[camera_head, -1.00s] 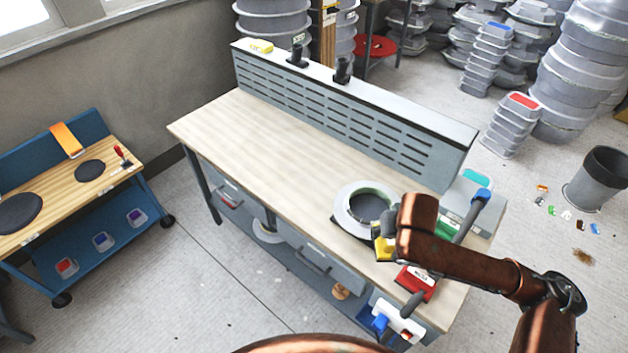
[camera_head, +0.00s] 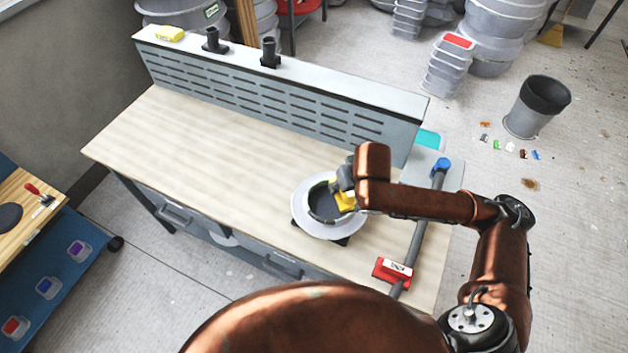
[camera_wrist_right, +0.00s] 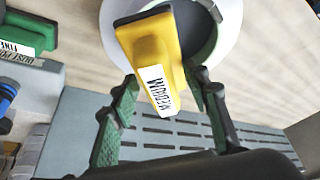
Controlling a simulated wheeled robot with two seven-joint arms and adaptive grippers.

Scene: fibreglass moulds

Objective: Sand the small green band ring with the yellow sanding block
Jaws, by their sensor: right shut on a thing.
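The small green band ring (camera_head: 309,205) stands on a pale round disc (camera_head: 325,232) with a dark middle, near the bench's right end. Part of its green band (camera_wrist_right: 208,48) shows in the right wrist view. My right gripper (camera_head: 345,182) is shut on the yellow sanding block (camera_head: 345,202), whose label reads MEDIUM. In the right wrist view the block (camera_wrist_right: 155,45) sits between the fingers (camera_wrist_right: 165,80) and overlaps the disc. In the head view it is at the ring's right side; I cannot tell whether they touch. My left gripper is out of view.
A red block (camera_head: 393,271) and a grey hose (camera_head: 418,235) lie to the right on the bench (camera_head: 200,150). A green FINE block (camera_wrist_right: 25,35) shows in the wrist view. A slotted panel (camera_head: 280,85) bounds the back. The bench's left half is clear.

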